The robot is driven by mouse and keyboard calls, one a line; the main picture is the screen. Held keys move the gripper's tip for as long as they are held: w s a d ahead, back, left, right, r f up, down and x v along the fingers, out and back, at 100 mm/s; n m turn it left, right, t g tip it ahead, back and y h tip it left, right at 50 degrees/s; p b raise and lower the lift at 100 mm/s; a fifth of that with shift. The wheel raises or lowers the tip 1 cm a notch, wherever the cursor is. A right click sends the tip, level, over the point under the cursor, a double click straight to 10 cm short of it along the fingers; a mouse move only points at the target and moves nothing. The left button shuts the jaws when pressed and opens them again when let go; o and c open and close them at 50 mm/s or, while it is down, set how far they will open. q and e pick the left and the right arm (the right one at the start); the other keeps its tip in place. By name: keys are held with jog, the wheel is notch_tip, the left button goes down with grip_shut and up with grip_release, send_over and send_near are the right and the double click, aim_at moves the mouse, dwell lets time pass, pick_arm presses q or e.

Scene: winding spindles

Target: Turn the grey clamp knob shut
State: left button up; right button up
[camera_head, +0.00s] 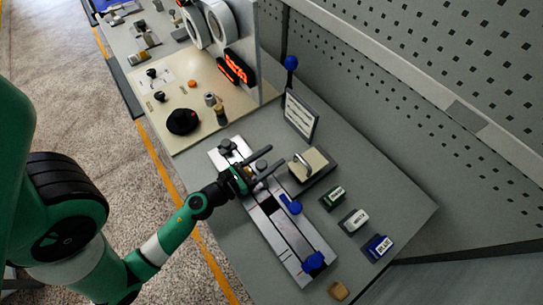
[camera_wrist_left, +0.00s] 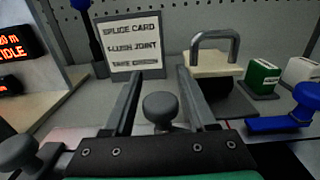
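A grey round clamp knob (camera_head: 261,165) stands on the long splicing fixture (camera_head: 277,231), and in the left wrist view the knob (camera_wrist_left: 160,107) shows between my fingers. My left gripper (camera_head: 279,156) is open, with one finger on each side of this knob. Gaps show between the knob and both fingers. A second grey knob (camera_head: 226,145) is at the fixture's far end; it also shows at the lower left of the left wrist view (camera_wrist_left: 18,152). Two blue handles (camera_head: 290,204) (camera_head: 313,262) are on the nearer part of the fixture. My right gripper is not in view.
A block with a metal handle (camera_head: 312,166) stands just right of the fixture, and a splice card (camera_head: 300,115) stands behind. Green, white and blue small boxes (camera_head: 334,197) (camera_head: 354,220) (camera_head: 378,246) are at the right. A black cap-like item (camera_head: 183,121) lies on the beige board.

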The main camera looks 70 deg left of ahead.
pick_arm(q)
grip_shut()
jog(key=shift+r+m+h, duration=0.1)
jog(key=shift+m+h, duration=0.2)
jog(key=shift+h, duration=0.2)
jog(key=m+h, duration=0.1)
jog(key=h, duration=0.1)
jog(key=shift+d+m+t+h, duration=0.15)
jog(key=shift+m+t+h, duration=0.25)
jog(key=shift+w+d+m+h, duration=0.1)
jog(key=shift+d+m+h, duration=0.1)
jog(key=shift+m+h, duration=0.8)
jog(key=m+h, duration=0.1)
jog(key=h, duration=0.1)
jog(key=m+h, duration=0.1)
jog(key=h, duration=0.1)
jog(key=shift+d+g+b, duration=0.3)
jog(key=shift+d, duration=0.05)
jog(key=shift+s+d+m+g+h+b, duration=0.15)
jog(key=shift+m+g+h+b, duration=0.3)
jog(key=shift+m+h, duration=0.45)
jog(key=shift+s+d+m+g+h+b, duration=0.1)
jog(key=shift+d+m+g+h+b, duration=0.25)
jog(key=shift+h, duration=0.85)
